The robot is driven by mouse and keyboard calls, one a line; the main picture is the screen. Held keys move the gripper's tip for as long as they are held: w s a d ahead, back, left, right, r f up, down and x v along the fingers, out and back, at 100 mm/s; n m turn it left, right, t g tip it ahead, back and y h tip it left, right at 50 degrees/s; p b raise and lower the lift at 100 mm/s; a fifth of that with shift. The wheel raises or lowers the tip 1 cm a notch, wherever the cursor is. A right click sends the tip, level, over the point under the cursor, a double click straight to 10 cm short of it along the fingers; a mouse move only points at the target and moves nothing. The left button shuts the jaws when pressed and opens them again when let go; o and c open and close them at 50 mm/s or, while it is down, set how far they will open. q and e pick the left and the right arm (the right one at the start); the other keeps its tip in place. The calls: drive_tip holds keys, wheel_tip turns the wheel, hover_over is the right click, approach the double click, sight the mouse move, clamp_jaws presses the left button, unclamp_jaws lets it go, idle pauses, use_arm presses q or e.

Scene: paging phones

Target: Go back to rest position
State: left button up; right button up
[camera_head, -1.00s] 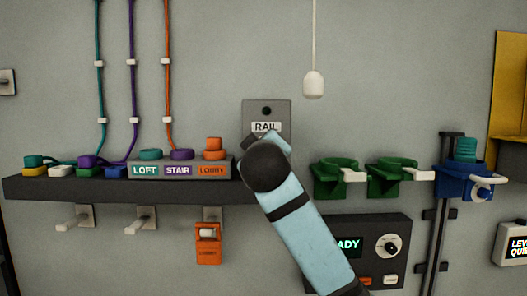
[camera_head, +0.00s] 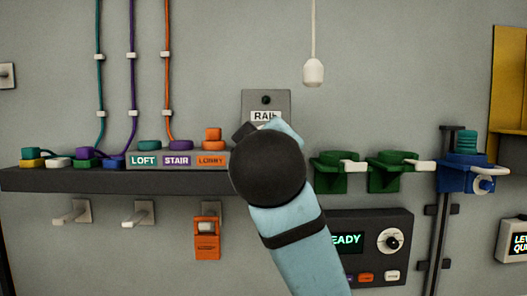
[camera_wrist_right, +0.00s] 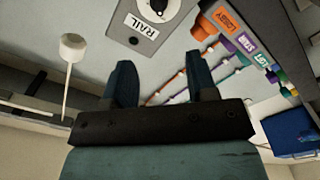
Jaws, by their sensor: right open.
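My right arm (camera_head: 300,240), light blue with a black joint, comes up from the bottom of the head view. Its round joint hides most of my right gripper there. In the right wrist view the right gripper (camera_wrist_right: 160,65) has its two dark blue fingers apart with nothing between them. Beyond the fingers is the grey RAIL plate (camera_wrist_right: 128,32), apart from them as far as I can tell. The RAIL plate (camera_head: 281,101) is partly covered by the arm in the head view. My left gripper is not in view.
A dark shelf (camera_head: 60,180) carries the LOFT, STAIR and LOBBY block (camera_head: 177,161). Green holders (camera_head: 335,180) and a blue holder (camera_head: 465,175) stand right of the arm. A white pull (camera_head: 313,72) hangs above. A control panel (camera_head: 365,222) sits below, partly covered by the arm.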

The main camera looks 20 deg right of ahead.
drive_tip(key=shift+s+a, duration=0.1)
drive_tip(key=shift+s, duration=0.2)
drive_tip(key=w+f+n+g+y, duration=0.15)
drive_tip(key=w+f, duration=0.25)
drive_tip(key=f, duration=1)
drive_tip(key=w+f+g+y, duration=0.1)
drive_tip(key=w+f+y, duration=0.2)
drive_tip(key=f, duration=1.2)
drive_tip(key=s+d+f+g+y, duration=0.1)
drive_tip(key=s+f, duration=0.2)
drive_tip(key=f, duration=0.7)
drive_tip(key=s+f+g+y, duration=0.1)
drive_tip(key=s+f, duration=0.2)
drive_tip(key=f, duration=0.8)
drive_tip(key=s+d+f+m+g+y, duration=0.1)
drive_tip(key=s+d+f+m, duration=0.1)
drive_tip(key=s+f, duration=0.8)
drive_tip(key=s+d+f+m+g, duration=0.1)
drive_tip(key=s+d+f+m, duration=0.1)
drive_tip(key=s+f, duration=0.9)
drive_tip(key=shift+s+y, duration=0.35)
drive_tip(key=shift+s, duration=0.65)
